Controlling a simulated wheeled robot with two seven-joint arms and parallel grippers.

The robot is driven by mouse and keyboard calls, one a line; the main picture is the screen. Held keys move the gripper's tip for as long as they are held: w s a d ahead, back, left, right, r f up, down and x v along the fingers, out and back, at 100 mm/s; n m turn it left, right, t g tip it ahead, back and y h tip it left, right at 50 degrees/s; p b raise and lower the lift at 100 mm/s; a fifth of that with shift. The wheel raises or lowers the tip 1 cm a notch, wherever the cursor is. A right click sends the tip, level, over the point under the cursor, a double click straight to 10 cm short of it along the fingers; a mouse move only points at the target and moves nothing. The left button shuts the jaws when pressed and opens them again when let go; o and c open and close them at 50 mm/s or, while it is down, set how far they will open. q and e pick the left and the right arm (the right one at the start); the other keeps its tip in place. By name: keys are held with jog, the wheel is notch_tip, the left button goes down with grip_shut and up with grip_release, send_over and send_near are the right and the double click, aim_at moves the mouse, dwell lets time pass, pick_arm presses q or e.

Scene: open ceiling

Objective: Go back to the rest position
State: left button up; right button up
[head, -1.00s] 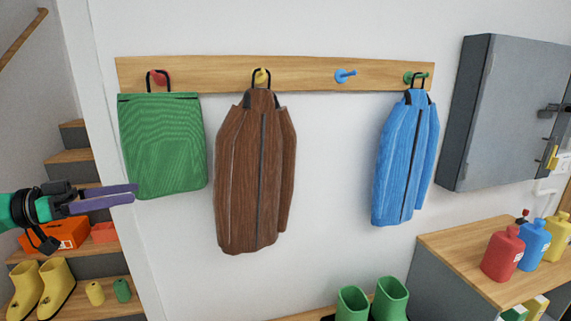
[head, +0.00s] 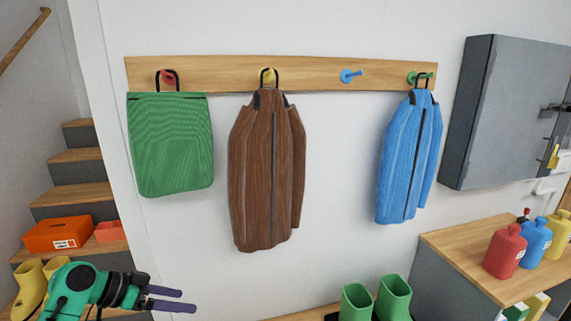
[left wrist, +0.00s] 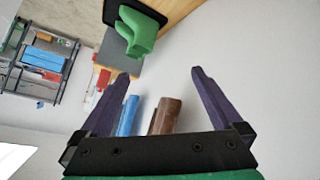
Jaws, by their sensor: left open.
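My left gripper (head: 172,299) is low at the left of the head view, below the green bag and in front of the stairs. It is apart from everything hanging. In the left wrist view its two purple fingers (left wrist: 158,75) are spread, with nothing between the tips. The green bag (head: 171,145) hangs on the red peg (head: 167,77). The brown jacket (head: 265,170) hangs on the yellow peg (head: 268,75). The blue jacket (head: 408,160) hangs on the green peg (head: 415,78). The blue peg (head: 350,76) is bare. My right gripper is not in view.
A grey wall cabinet (head: 505,110) is at the right. Below it, a wooden-topped bench (head: 455,255) bears red, blue and yellow bottles. Green boots (head: 392,298) stand at the bottom. Stairs (head: 75,170) at the left bear an orange box (head: 57,234) and yellow boots (head: 30,287).

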pick_arm(q)
jog(key=s+d+f+n+g+y, duration=0.2)
jog(key=s+d+f+y, duration=0.2)
jog(key=s+f, duration=0.75)
jog(key=s+a+f+n+y, duration=0.25)
jog(key=s+y, duration=0.25)
jog(key=s, duration=0.5)
notch_tip(320, 180, down, 21)
jog(key=s, duration=0.1)
jog(key=s+a+f+g, duration=0.2)
jog(key=s+f, duration=1.4)
jog(key=s, duration=0.1)
jog(key=shift+s+a, duration=0.15)
jog(key=shift+s, duration=0.25)
